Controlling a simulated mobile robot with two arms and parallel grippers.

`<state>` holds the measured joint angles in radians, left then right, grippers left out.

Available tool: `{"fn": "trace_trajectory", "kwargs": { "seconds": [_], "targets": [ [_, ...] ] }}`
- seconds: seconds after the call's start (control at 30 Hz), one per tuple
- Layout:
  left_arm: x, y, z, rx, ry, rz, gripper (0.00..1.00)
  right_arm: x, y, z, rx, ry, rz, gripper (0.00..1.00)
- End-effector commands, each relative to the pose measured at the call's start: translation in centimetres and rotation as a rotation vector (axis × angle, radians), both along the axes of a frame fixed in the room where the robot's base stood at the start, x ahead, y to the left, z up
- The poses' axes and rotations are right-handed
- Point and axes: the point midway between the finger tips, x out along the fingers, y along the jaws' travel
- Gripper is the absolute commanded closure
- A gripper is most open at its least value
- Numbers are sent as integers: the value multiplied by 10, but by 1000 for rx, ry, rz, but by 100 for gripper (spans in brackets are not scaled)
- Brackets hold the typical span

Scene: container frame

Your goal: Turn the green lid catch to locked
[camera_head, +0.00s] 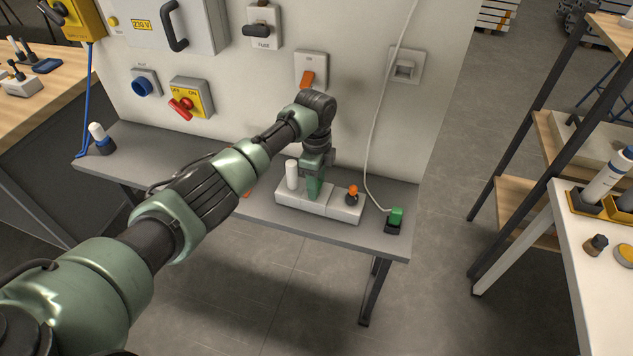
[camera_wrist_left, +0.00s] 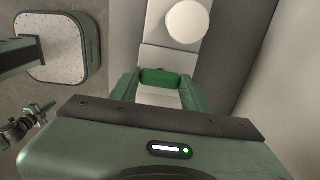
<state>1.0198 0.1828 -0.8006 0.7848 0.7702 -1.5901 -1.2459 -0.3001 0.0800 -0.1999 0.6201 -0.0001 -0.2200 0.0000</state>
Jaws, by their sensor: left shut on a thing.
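The green lid catch (camera_wrist_left: 160,78) shows in the left wrist view between my fingertips, as a short green bar lying crosswise over a pale block. My left gripper (camera_head: 314,190) points down at the middle of a low white block strip (camera_head: 342,209) on the grey bench, and its fingers are shut on the catch. In the head view, the gripper hides the catch. I see no lock marking, so I cannot tell which setting it is at.
On the strip, a white cylinder (camera_head: 291,174) stands left of my gripper and an orange-topped knob (camera_head: 353,193) right. A green switch (camera_head: 396,216) with a white cable stands at the bench's right end. The wall panel (camera_head: 240,85) with switches rises close behind.

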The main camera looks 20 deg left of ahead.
Motion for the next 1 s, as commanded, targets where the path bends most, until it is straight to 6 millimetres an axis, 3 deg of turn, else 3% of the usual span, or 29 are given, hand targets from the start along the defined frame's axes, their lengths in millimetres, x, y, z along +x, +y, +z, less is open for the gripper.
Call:
{"fn": "trace_trajectory", "kwargs": {
  "seconds": [0.07, 0.1, 0.17, 0.53, 1.0],
  "targets": [
    [1, -1, 1, -2, -2, 0, 94, 0, 0, 0, 0, 0, 0, 100],
    [1, -1, 1, -2, -2, 0, 42, 0, 0, 0, 0, 0, 0, 100],
    [0, -1, 1, -1, -2, 0, 31, 0, 0, 0, 0, 0, 0, 100],
    [1, 0, 5, -1, -1, 1, 31, 0, 0, -1, 0, 0, 0, 100],
    [2, 1, 73, -1, -3, 0, 31, 0, 0, -13, 0, 0, 0, 100]
  ]
}}
